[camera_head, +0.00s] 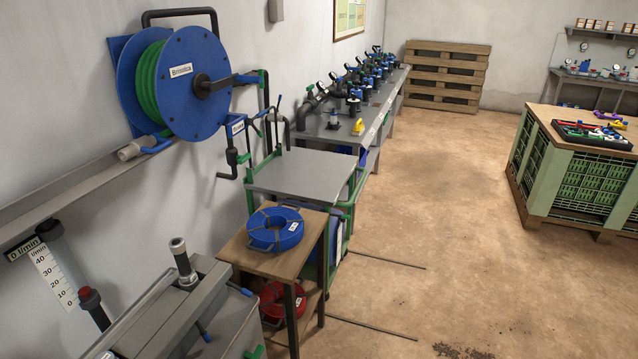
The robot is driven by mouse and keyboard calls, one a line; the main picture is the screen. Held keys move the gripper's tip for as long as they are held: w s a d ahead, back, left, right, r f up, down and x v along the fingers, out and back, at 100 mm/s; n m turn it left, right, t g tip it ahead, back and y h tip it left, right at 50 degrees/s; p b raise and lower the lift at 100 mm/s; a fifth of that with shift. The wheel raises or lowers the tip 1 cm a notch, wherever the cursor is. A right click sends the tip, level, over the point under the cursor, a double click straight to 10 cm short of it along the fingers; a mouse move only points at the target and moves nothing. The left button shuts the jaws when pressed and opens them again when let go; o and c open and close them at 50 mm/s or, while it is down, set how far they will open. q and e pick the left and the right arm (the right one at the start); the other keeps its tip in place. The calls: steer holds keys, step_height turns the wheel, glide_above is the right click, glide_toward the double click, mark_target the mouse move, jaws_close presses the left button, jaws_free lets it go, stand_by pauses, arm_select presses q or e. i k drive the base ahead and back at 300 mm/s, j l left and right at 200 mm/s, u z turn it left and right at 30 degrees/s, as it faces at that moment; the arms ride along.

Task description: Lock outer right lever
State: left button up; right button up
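A row of blue and black valves with several round gauges (354,90), which looks like the irrigation manifold, stands on a long grey bench (325,131) along the left wall, toward the back. A small yellow piece (357,127) sits on the bench near its front end, beside a dark upright fitting (333,120). The levers are too small and overlapped to tell apart, so I cannot tell which is the outer right one or how it stands. Neither of my grippers shows in this view.
A blue hose reel (208,65) hangs on the left wall. A grey-topped cart (301,175) and a wooden stand (270,258) with a blue hose coil (275,230) line the left side. A green crate table (548,158) stands right. The floor between is mostly clear, with two thin rods.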

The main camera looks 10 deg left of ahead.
mark_target(249, 293)
steer(key=i+u, duration=0.15)
steer(key=u, duration=0.3)
steer(key=i+l+u, duration=0.1)
steer(key=u, duration=0.35)
steer(key=i+l+u, duration=0.1)
steer(key=u, duration=0.35)
steer(key=l+u, duration=0.2)
steer(key=u, duration=0.2)
steer(key=i+l+u, duration=0.1)
steer(key=u, duration=0.35)
steer(key=l, duration=0.1)
